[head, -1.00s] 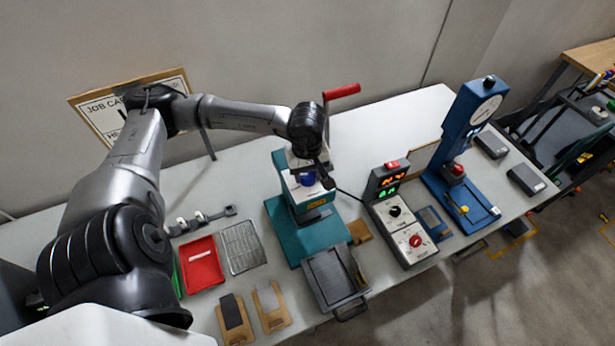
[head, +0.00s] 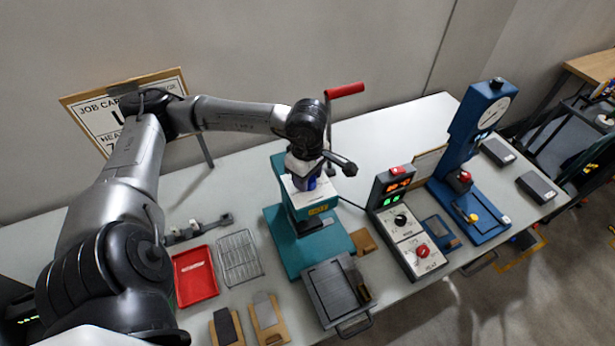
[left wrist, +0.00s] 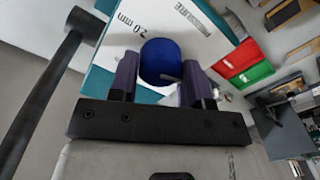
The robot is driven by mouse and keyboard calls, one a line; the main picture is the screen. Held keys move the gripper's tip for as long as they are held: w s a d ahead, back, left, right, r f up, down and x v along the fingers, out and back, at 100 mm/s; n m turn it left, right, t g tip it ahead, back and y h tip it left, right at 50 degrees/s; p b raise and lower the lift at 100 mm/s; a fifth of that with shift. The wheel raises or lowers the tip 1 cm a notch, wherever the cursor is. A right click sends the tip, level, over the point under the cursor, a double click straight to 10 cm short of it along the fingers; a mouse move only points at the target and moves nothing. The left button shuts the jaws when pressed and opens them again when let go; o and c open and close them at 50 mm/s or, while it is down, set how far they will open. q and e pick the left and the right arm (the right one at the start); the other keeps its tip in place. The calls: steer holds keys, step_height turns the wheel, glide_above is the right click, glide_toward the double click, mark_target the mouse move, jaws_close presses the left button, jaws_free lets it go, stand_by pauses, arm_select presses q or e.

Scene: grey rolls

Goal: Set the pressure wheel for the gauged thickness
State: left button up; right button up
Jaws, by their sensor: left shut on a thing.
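The blue pressure wheel (left wrist: 160,62) sits on the white top of the teal press (head: 290,245). My left gripper (left wrist: 158,85) is shut on the wheel, with one dark purple finger on each side of it, seen in the left wrist view. In the head view the left gripper (head: 308,182) reaches down onto the press from above and hides most of the wheel. The white top plate (left wrist: 195,25) carries the printed words "PRESSURE" and "2.0 mm". The blue gauge stand (head: 465,150) with a round dial stands to the right. My right gripper is not in view.
The press's red-handled lever (head: 345,90) rises behind my left gripper. A control box (head: 410,235) with lit displays and knobs stands right of the press. A red tray (head: 195,275), a wire rack (head: 240,257) and card holders (head: 267,320) lie left. A job card (head: 95,115) stands behind.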

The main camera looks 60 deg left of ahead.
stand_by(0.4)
arm_select(q)
steer(key=o, duration=0.9)
steer(key=shift+o, duration=0.2)
step_height(320, 180, up, 14)
steer(key=p, duration=0.1)
stand_by(0.6)
